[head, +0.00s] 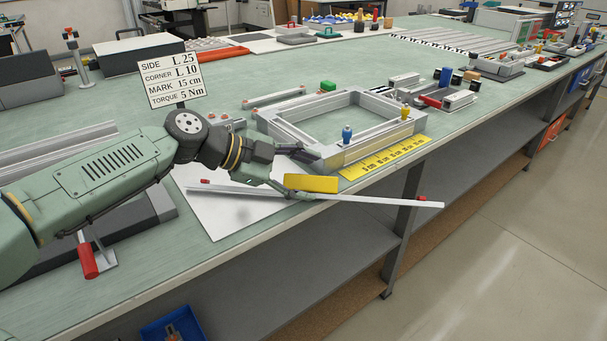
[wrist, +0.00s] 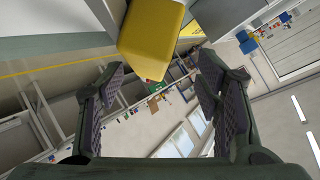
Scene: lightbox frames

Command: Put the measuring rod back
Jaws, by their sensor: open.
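The measuring rod (head: 385,202) is a long thin white bar with small red parts near its ends and a yellow block (head: 311,183) at its middle. In the head view it lies slantwise near the bench's front edge, its right end sticking out past the edge. I cannot tell whether it rests on anything. My gripper (head: 300,172) is open at the yellow block, one finger behind it and one just below. In the wrist view the block (wrist: 152,38) shows at the top, ahead of the open fingers (wrist: 160,85). Contact is unclear.
A grey rectangular frame (head: 335,153) with blue and yellow pegs stands behind the gripper. A yellow scale strip (head: 385,158) lies at the bench edge. A white sheet (head: 222,213) lies below the rod's left part. A sign (head: 172,80) lists values. Small parts crowd the bench at right.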

